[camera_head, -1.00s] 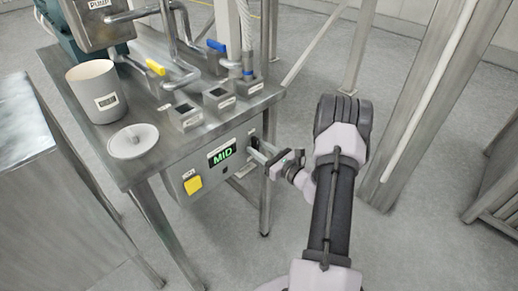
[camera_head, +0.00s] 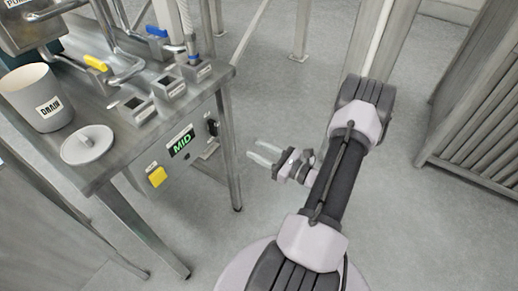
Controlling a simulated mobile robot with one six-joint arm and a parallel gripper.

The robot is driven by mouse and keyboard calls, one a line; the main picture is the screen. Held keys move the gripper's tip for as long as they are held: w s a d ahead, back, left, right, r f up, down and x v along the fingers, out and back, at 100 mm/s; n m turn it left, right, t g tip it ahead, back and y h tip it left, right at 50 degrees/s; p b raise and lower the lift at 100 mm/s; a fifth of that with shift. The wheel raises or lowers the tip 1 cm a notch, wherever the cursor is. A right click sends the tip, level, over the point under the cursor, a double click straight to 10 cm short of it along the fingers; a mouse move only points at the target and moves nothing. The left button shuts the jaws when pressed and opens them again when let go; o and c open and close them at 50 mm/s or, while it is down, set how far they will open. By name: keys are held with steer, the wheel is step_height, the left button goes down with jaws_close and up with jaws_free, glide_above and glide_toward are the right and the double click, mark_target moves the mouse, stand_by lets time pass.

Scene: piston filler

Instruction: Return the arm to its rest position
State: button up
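My gripper (camera_head: 262,154) is open and empty, right of the machine's control panel and apart from it, over the grey floor. Its two pale fingers point left toward the panel. My arm (camera_head: 338,180) is bent, with its elbow at the upper right. The control panel (camera_head: 171,160) hangs under the steel table's edge. It has a green lit display reading MID (camera_head: 181,142), a yellow button (camera_head: 157,176) and a dark switch or knob (camera_head: 212,127) at its right end.
The steel table (camera_head: 100,178) carries a white cup labelled DRAIN (camera_head: 38,98), a round white lid (camera_head: 88,144), small labelled boxes and pipes with a yellow handle (camera_head: 95,63) and a blue handle (camera_head: 157,31). A slatted metal rack (camera_head: 480,130) stands right. Floor between is clear.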

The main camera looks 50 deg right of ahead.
stand_by(0.3)
steer(key=w+a+r+n+g+y, duration=0.3)
steer(key=a+r+n+y, duration=0.2)
steer(key=a, duration=0.3)
steer(key=w+a+r+n+g+y, duration=0.35)
steer(key=a+r+n, duration=0.25)
steer(key=a, duration=0.2)
steer(key=s+a+r+n+g, duration=0.2)
steer(key=a+r+n+g, duration=0.15)
steer(key=a, duration=0.35)
steer(key=s+a+r+n+g, duration=0.25)
steer(key=a+n+g, duration=0.2)
steer(key=a, duration=0.25)
steer(key=s+a+r+n+t+h, duration=0.2)
steer(key=s+a+r+n+h, duration=0.4)
steer(key=s+n, duration=0.3)
steer(key=r+n+h, duration=0.1)
steer(key=n, duration=0.1)
steer(key=shift+s+n+h, duration=0.2)
steer(key=shift+n+h, duration=0.1)
steer(key=shift+h, duration=0.05)
steer(key=shift+r, duration=0.1)
